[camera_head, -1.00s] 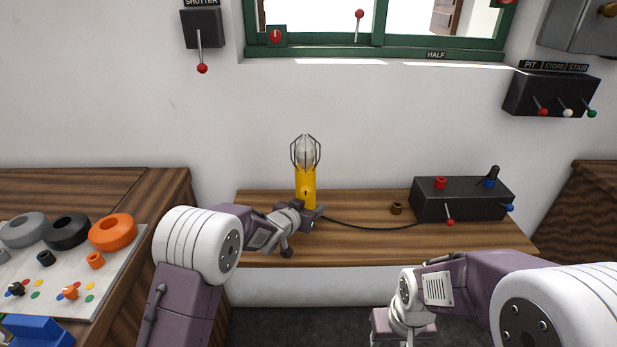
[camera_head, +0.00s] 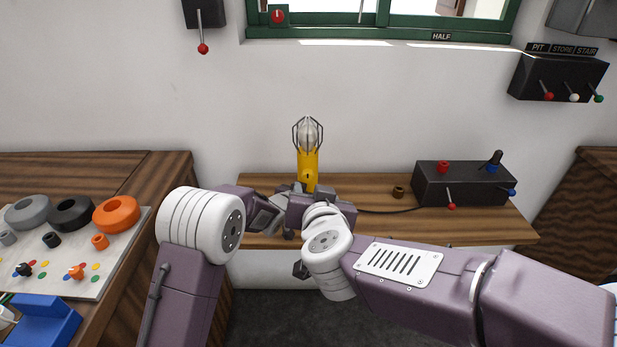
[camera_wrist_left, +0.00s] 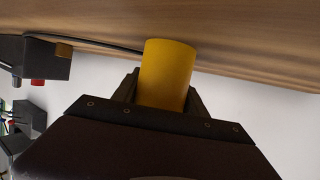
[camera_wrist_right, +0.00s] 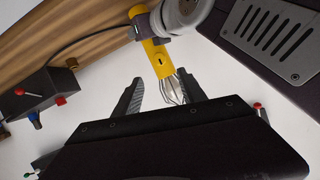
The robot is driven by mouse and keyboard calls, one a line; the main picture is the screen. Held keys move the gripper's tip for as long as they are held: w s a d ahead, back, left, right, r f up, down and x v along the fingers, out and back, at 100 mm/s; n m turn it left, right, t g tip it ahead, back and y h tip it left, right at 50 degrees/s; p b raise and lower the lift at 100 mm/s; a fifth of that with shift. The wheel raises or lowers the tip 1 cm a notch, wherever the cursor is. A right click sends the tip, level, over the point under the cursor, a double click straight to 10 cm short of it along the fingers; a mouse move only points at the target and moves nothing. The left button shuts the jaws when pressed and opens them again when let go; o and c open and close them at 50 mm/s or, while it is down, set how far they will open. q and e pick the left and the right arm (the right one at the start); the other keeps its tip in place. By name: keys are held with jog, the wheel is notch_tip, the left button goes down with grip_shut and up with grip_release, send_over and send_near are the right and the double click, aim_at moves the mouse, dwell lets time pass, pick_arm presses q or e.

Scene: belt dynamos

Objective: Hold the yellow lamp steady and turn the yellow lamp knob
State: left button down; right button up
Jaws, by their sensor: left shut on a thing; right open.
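The yellow lamp (camera_head: 308,165) stands upright on the wooden bench, with a bulb in a wire cage on top. My left gripper (camera_wrist_left: 163,88) is shut on the lamp's yellow body, low down; its fingers lie on both sides in the left wrist view. In the head view my right wrist hides the lamp's base.
A black box (camera_head: 462,185) with red and blue controls stands right on the bench (camera_head: 380,228); a cable runs toward it. A small brown cup-like piece (camera_head: 398,191) sits between. At left, a board (camera_head: 100,270) holds rings and knobs. A switch box (camera_head: 555,78) hangs on the wall.

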aim_at(308, 177)
jog(key=x, duration=1.2)
grip_shut()
